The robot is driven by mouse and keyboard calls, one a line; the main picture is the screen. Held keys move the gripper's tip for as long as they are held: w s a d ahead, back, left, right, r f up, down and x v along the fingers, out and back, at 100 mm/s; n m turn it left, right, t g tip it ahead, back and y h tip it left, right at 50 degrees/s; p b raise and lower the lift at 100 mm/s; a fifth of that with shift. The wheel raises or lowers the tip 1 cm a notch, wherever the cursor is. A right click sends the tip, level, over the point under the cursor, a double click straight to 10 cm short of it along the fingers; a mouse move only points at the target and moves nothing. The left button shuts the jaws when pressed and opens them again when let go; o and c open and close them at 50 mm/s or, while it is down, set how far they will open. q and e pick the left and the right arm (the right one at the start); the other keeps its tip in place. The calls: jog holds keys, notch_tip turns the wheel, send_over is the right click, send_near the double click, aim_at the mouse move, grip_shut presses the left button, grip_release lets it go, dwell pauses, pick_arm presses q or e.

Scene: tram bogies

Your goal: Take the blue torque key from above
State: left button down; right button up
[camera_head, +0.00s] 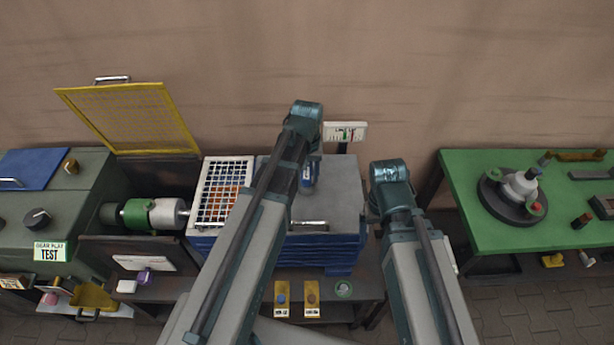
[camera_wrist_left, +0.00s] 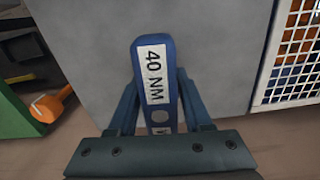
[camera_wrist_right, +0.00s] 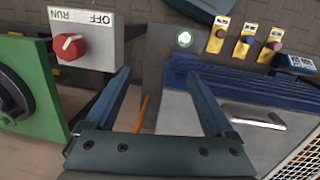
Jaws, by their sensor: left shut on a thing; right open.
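The blue torque key (camera_wrist_left: 157,75) has a white "40 NM" label and a round hole below it. My left gripper (camera_wrist_left: 158,108) is shut on it, one finger on each side, with the grey cabinet top behind. In the head view the key (camera_head: 309,176) shows as a small blue piece beside my left arm, over the cabinet top. The left fingertips are mostly hidden there. My right gripper (camera_wrist_right: 166,78) is open and empty, to the right of the cabinet. Its fingers are hidden in the head view.
A white wire cage (camera_head: 223,190) stands left on the cabinet, a metal handle (camera_head: 308,226) at its front. Yellow tags (camera_head: 282,298) lie nearer. A green table (camera_head: 470,230) is at right, a test bench with raised yellow mesh lid (camera_head: 135,118) at left.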

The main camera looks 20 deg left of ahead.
pick_arm(q)
notch_tip(320, 180, up, 10)
jog(key=p, duration=1)
jog(key=shift+r, duration=0.1)
